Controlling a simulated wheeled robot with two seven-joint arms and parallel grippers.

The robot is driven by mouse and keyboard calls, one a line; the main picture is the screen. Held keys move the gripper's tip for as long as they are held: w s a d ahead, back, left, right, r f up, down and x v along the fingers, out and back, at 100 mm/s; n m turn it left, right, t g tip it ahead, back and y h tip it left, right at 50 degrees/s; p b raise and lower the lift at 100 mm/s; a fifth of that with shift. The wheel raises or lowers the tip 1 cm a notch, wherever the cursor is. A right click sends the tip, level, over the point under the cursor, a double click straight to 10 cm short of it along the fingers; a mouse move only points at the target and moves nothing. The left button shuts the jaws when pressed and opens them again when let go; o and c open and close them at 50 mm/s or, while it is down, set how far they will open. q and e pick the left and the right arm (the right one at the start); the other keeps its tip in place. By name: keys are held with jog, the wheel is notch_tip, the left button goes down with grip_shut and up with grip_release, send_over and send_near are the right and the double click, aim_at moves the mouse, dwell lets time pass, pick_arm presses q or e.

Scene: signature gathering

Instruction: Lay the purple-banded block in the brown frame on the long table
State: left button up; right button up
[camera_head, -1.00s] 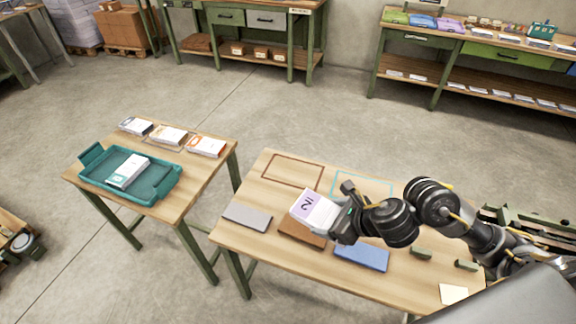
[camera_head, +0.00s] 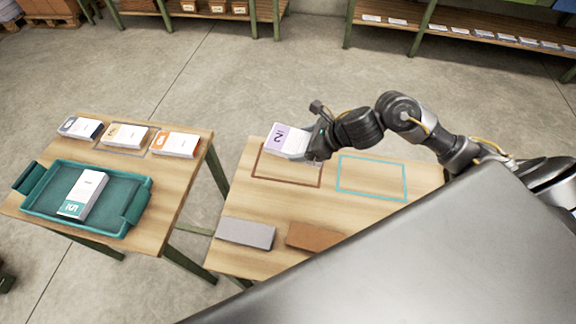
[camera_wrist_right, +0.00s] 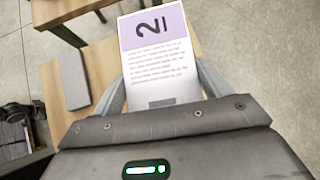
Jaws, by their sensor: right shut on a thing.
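The purple-banded block (camera_head: 286,141) is white with a purple band marked 2, and is held in my right gripper (camera_head: 308,148). In the right wrist view the block (camera_wrist_right: 158,60) sits between the two fingers (camera_wrist_right: 162,88), its purple band pointing away from the palm. The brown frame (camera_head: 288,182) is a thin outline on the long table (camera_head: 275,205). The block is over the far edge of the frame and hides part of it; I cannot tell its exact height. My left gripper is not in view.
A teal outline (camera_head: 372,178) lies right of the brown frame. A grey slab (camera_head: 245,233) and a brown slab (camera_head: 314,237) lie nearer. On the left table are a teal tray (camera_head: 135,188) holding a teal-banded block (camera_head: 83,194), and several banded blocks (camera_head: 175,144).

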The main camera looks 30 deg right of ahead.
jog(key=w+d+f+n+g+y+b, duration=0.15)
jog(key=w+d+f+b, duration=0.25)
jog(key=w+d+b, duration=0.55)
jog(key=p, duration=0.4)
send_near(283, 163)
jog(key=w, duration=0.1)
jog(key=w+a, duration=0.1)
jog(key=w+r, duration=0.1)
jog(key=shift+a+g, duration=0.25)
jog(key=shift+a+f+b, duration=0.2)
jog(key=shift+b, duration=0.1)
jog(key=shift+s+a+f, duration=0.15)
jog(key=shift+a+f, duration=0.05)
jog(key=shift+f, duration=0.05)
jog(key=f, duration=0.1)
jog(key=f+b, duration=0.1)
jog(key=f, duration=0.1)
jog(key=shift+s+a+f, duration=0.1)
jog(key=shift+a+f, duration=0.15)
jog(key=shift+f, duration=0.1)
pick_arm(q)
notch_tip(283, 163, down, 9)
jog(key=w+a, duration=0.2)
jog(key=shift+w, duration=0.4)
